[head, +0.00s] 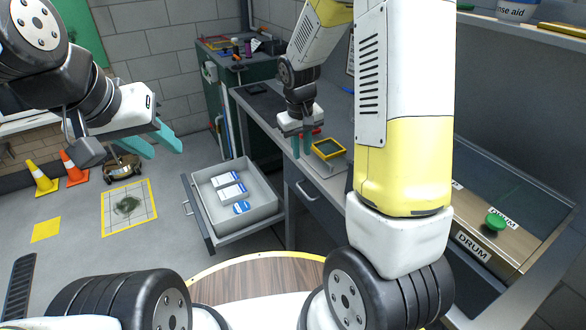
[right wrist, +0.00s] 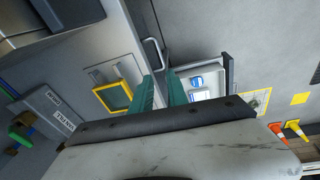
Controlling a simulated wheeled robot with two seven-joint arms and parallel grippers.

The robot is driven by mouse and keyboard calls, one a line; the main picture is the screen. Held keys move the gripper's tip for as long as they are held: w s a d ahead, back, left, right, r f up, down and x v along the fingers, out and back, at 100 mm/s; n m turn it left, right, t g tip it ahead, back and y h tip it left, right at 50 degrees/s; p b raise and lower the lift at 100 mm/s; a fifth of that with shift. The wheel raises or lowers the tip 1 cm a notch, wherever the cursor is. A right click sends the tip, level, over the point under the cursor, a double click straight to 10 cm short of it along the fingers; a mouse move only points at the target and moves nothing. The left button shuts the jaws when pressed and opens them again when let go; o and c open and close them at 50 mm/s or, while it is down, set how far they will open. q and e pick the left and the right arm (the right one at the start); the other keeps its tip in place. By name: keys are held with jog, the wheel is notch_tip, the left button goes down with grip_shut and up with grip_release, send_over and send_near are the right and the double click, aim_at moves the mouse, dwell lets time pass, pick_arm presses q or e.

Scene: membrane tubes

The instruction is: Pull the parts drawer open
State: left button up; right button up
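The parts drawer (head: 262,213) stands pulled out from under the grey bench in the head view. Its front panel (head: 197,212) with a handle (head: 186,208) faces left. White-and-blue boxes (head: 229,190) and a blue-labelled item (head: 241,207) lie inside. The drawer also shows beyond the fingers in the right wrist view (right wrist: 228,72). My left gripper (head: 160,146) is open and empty, above and left of the drawer, apart from it. My right gripper (head: 302,146) hangs by the bench edge, right of the drawer. Its teal fingers (right wrist: 162,88) are apart with nothing seen between them.
A yellow-rimmed tray (head: 328,149) lies on the bench near my right gripper. A shut drawer with a handle (head: 306,191) is beside the open one. Cones (head: 74,167) and a small wheeled cart (head: 122,167) stand on the floor at left.

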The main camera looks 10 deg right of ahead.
jog(key=n+h, duration=0.1)
send_near(301, 188)
jog(key=shift+g, duration=0.4)
jog(key=f, duration=0.5)
jog(key=w+d+f, duration=0.1)
jog(key=f, duration=0.1)
jog(key=shift+d+f, duration=0.15)
jog(key=shift+f, duration=0.2)
grip_shut()
dwell(0.5)
